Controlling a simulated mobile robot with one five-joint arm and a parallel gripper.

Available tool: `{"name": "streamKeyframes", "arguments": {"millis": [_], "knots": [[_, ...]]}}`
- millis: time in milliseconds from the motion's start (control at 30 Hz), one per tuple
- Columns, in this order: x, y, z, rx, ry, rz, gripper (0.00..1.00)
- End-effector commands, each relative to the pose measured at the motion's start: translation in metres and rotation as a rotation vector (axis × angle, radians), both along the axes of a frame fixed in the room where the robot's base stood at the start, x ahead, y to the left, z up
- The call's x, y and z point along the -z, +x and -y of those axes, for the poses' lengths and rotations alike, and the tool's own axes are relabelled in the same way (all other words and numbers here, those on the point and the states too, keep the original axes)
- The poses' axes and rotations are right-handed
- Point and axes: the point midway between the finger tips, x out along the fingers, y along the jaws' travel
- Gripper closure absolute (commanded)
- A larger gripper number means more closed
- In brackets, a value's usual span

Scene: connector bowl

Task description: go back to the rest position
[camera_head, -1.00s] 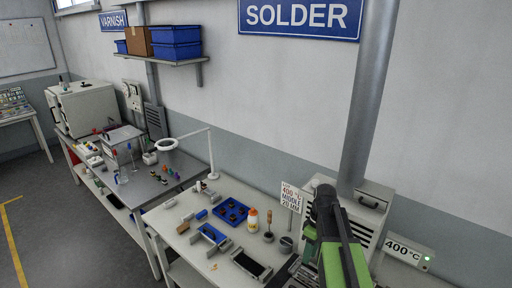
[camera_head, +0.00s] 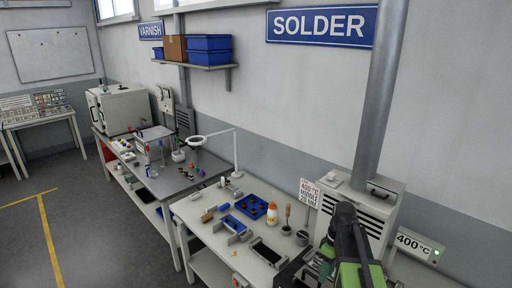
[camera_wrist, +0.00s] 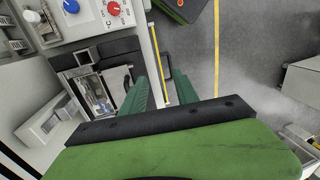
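My gripper (camera_wrist: 160,84) shows in the wrist view as two teal fingers standing apart, with nothing between them. In the head view my green and black arm is at the lower right, in front of the solder bench (camera_head: 205,232); the fingertips cannot be made out there. The wrist view looks down past the fingers to grey floor with a yellow line (camera_wrist: 216,45).
The bench holds a blue tray (camera_head: 252,207), an orange-white bottle (camera_head: 272,213), a dark flat panel (camera_head: 266,252) and a grey fume unit (camera_head: 368,212). In the wrist view a panel with blue and red knobs (camera_wrist: 114,8) is close at upper left. Open floor (camera_head: 95,235) lies left.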

Motion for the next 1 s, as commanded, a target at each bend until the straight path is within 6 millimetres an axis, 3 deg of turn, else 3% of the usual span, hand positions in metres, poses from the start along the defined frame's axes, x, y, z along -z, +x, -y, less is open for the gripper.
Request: {"name": "streamKeyframes", "arguments": {"millis": [33,267,467,733,1000], "knots": [[0.015,-0.001,-0.003,-0.006,0.000,0.000,0.64],[0.061,-0.009,-0.024,-0.042,-0.006,0.001,0.64],[0.115,-0.023,-0.048,-0.027,-0.034,0.011,0.64],[0.194,-0.052,-0.077,0.258,-0.123,0.044,0.64],[0.188,-0.058,-0.071,0.702,-0.184,0.082,0.64]]}}
